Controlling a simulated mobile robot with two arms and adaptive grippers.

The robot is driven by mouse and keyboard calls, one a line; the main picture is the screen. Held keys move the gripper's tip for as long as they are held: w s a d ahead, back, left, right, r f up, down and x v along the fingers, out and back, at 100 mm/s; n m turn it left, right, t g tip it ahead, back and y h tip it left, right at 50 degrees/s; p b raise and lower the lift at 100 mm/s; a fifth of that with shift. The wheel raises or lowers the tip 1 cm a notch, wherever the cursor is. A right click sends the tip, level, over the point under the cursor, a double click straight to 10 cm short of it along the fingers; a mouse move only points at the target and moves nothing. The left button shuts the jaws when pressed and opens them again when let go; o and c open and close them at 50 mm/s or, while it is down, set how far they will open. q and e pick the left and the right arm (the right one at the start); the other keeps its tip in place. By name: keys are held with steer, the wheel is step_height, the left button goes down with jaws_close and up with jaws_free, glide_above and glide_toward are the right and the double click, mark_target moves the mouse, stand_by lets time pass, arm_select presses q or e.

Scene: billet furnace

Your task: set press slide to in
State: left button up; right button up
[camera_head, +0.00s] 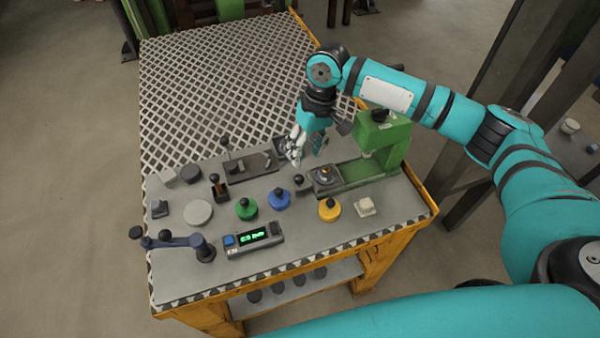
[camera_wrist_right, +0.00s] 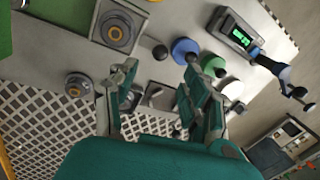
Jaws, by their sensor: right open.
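The green press (camera_head: 382,138) stands at the right of the bench. Its slide (camera_head: 326,177) is a grey plate with a round fixture on top, at the left end of a green bed and clear of the press head. A black ball knob (camera_head: 298,180) sits at the slide's left end. The slide (camera_wrist_right: 117,30) and its knob (camera_wrist_right: 160,52) also show in the right wrist view. My right gripper (camera_head: 308,148) is open and empty above the bench, behind the slide, fingers pointing down. It also shows in the wrist view (camera_wrist_right: 158,72). My left gripper is out of view.
Green (camera_head: 246,208), blue (camera_head: 278,198) and yellow (camera_head: 329,209) knobs stand in front, with a lit display (camera_head: 255,238) and a blue crank (camera_head: 180,240). A grey lever fixture (camera_head: 250,165) stands left of the gripper. The mesh surface (camera_head: 220,80) behind is clear.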

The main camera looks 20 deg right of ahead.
mark_target(300, 175)
steer(key=f, duration=0.3)
steer(key=a+f, duration=0.1)
steer(key=f, duration=0.4)
steer(key=shift+s+a+f, duration=0.2)
steer(key=shift+a+f, duration=0.1)
steer(key=shift+a, duration=0.05)
jaws_close()
